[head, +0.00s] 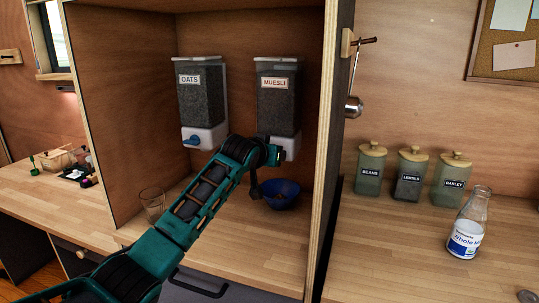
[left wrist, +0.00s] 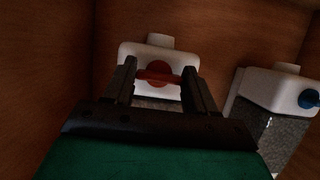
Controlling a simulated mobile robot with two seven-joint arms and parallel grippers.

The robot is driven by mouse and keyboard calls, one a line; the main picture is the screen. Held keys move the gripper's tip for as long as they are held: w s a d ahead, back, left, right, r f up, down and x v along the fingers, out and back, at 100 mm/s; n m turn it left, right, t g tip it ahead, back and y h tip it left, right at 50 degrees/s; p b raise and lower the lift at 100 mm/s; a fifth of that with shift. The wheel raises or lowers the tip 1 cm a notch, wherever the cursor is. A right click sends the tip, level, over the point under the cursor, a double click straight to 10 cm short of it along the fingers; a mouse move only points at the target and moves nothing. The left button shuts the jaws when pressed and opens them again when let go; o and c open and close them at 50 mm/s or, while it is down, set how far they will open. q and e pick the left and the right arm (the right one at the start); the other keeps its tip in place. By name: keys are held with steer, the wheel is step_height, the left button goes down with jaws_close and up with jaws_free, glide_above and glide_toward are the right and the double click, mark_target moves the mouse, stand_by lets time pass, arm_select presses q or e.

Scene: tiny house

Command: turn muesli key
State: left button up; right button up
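The muesli dispenser (head: 279,100) stands on the right in the wooden cupboard, labelled MUESLI, with a dark fill and a white base. My left arm reaches in from the lower left, and its gripper (head: 268,165) is in front of that base, hiding the key in the head view. In the left wrist view, which looks upside down, the red muesli key (left wrist: 158,75) shows between the two spread fingers of my left gripper (left wrist: 159,80). Its bar runs across the gap; whether the fingers touch it is unclear. My right gripper is not in view.
The oats dispenser (head: 201,100) with a blue key (head: 191,141) is to the left. A blue bowl (head: 284,200) sits on the cupboard floor below the muesli dispenser. A glass (head: 152,203) stands left of my arm. The cupboard's right side panel (head: 328,140) is close.

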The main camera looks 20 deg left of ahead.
arm_select(q)
steer(key=o, duration=0.4)
steer(key=shift+s, duration=0.1)
steer(key=v, duration=1.2)
steer(key=shift+s+a+r, duration=0.1)
steer(key=shift+s+r, duration=0.1)
steer(key=shift+s, duration=0.1)
